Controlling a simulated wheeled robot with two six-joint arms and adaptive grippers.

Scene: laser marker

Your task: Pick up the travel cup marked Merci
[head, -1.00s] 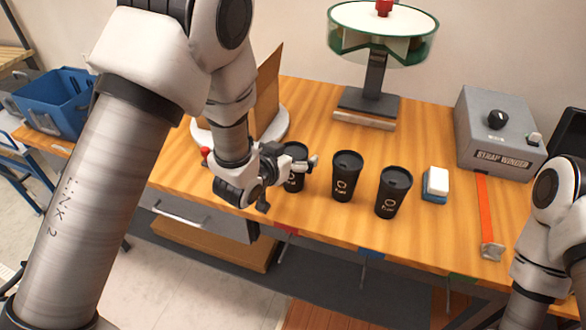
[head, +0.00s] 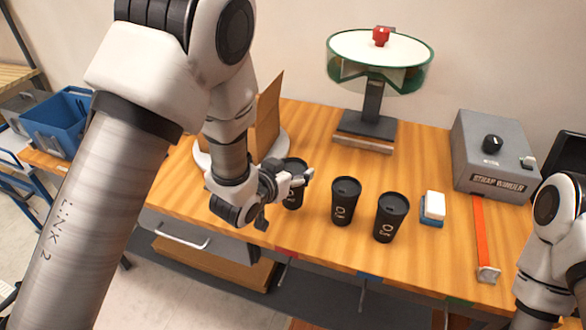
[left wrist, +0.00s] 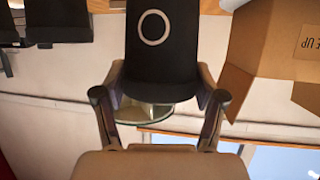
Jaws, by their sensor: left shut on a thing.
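Three black lidded travel cups stand in a row across the wooden table in the head view. The left cup (head: 293,193) is partly hidden behind my left gripper (head: 285,181), which is shut on its side. In the left wrist view the held cup (left wrist: 161,50), with a white ring mark, sits between the fingers (left wrist: 160,98). The middle cup (head: 345,203) and the right cup (head: 390,218) are upright and free. The lettering on the cups is too small to read. My right gripper is out of the picture; only that arm shows at lower right.
A round cardboard-backed stand (head: 200,150) is close behind the held cup. A white-and-blue block (head: 433,208) lies right of the cups.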

